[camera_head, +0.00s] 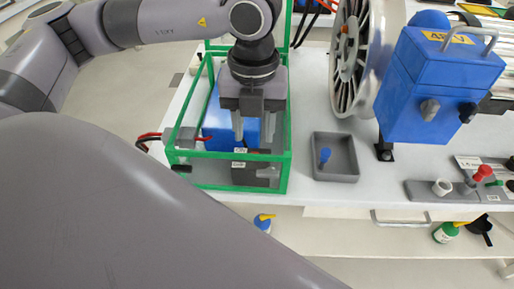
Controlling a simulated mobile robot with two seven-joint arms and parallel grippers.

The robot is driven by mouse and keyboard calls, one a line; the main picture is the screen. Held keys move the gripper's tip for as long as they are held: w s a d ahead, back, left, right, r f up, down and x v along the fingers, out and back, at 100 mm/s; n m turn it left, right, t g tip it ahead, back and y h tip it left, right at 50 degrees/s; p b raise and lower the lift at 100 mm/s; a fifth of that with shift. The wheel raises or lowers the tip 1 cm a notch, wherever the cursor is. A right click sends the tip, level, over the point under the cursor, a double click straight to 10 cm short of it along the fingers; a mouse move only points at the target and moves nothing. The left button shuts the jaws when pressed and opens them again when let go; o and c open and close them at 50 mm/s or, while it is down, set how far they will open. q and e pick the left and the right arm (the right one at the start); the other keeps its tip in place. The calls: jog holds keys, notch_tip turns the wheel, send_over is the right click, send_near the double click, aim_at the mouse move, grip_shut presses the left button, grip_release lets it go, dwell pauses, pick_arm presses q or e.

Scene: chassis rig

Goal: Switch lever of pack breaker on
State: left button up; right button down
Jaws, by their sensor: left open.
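A clear case with a green frame (180,157) stands on the left of the white bench, its lid raised at the back. Inside are a blue block (214,128) and, at the front, a dark grey breaker box (262,172). Small white labels, seemingly ON and OFF, sit one above the other by the breaker. My left gripper (253,138) points down into the case, fingers open, just above and behind the breaker. I cannot make out the lever or whether the fingers touch anything. My right gripper is not in view.
Red and black cables (150,137) leave the case at left. My grey arm fills the lower left.

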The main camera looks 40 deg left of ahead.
pick_arm(q)
notch_tip(320, 180, down, 6)
jog(key=shift+f, duration=0.15)
dwell(0.3)
grip_shut()
